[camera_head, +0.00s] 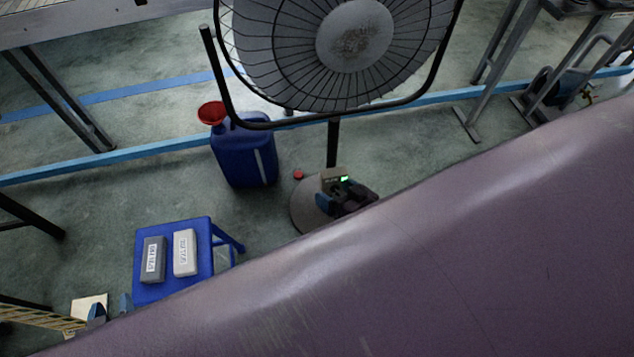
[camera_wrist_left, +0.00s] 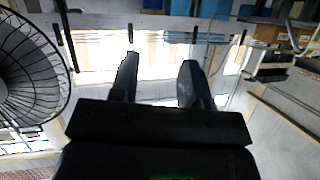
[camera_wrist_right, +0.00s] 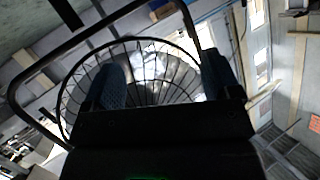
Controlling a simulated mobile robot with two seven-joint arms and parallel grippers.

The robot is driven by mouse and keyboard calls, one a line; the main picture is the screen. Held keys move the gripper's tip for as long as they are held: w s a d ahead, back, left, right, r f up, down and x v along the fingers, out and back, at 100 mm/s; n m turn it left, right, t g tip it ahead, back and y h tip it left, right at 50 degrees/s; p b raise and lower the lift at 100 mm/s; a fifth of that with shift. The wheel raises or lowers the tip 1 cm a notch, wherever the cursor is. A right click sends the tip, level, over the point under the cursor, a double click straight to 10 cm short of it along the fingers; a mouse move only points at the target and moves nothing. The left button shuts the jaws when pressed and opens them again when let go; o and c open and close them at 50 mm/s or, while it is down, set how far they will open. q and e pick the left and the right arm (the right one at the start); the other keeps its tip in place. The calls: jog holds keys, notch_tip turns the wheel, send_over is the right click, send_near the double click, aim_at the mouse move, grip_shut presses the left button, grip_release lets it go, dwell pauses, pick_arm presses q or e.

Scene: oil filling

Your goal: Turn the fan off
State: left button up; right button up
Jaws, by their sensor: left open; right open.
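The fan (camera_head: 355,38) stands at the top centre of the head view, with a round grey hub and wire cage. Its pole (camera_head: 333,145) runs down to a round base (camera_head: 300,208). A small beige box (camera_head: 331,176) with a green light shows by the pole's foot; I cannot tell whether it belongs to the fan. My right gripper (camera_head: 348,200) is open and empty, below the cage. The fan cage (camera_wrist_right: 150,70) fills the middle of the right wrist view. My left gripper (camera_head: 111,309) is open at the lower left, away from the fan (camera_wrist_left: 30,75).
A blue jerrycan (camera_head: 243,155) with a red funnel (camera_head: 211,112) stands left of the pole. A blue stool (camera_head: 147,293) holds a dark block (camera_head: 153,260) and a light block (camera_head: 185,252). A small red round thing (camera_head: 298,175) is near the base. A large purple surface (camera_head: 400,270) hides the lower right.

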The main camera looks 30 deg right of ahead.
jog(key=w+f+y+b, duration=0.2)
jog(key=w+f+b, duration=0.25)
jog(key=f, duration=0.55)
jog(key=m+g+b, duration=0.2)
jog(key=m+b, duration=0.6)
jog(key=b, duration=1.3)
send_near(338, 193)
jog(key=b+x, duration=0.1)
jog(key=x, duration=0.2)
jog(key=b+x, duration=0.1)
jog(key=x, duration=0.1)
jog(key=b+x, duration=0.1)
jog(key=x, duration=0.2)
jog(key=shift+w+f, duration=0.15)
jog(key=shift+f, duration=0.3)
pick_arm(q)
notch_tip(338, 193, down, 22)
jog(key=s, duration=0.2)
jog(key=shift+s+m, duration=0.15)
jog(key=shift+m, duration=0.25)
pick_arm(e)
jog(key=shift+w+a, duration=0.2)
jog(key=shift+w, duration=0.2)
pick_arm(q)
jog(key=shift+d, duration=0.1)
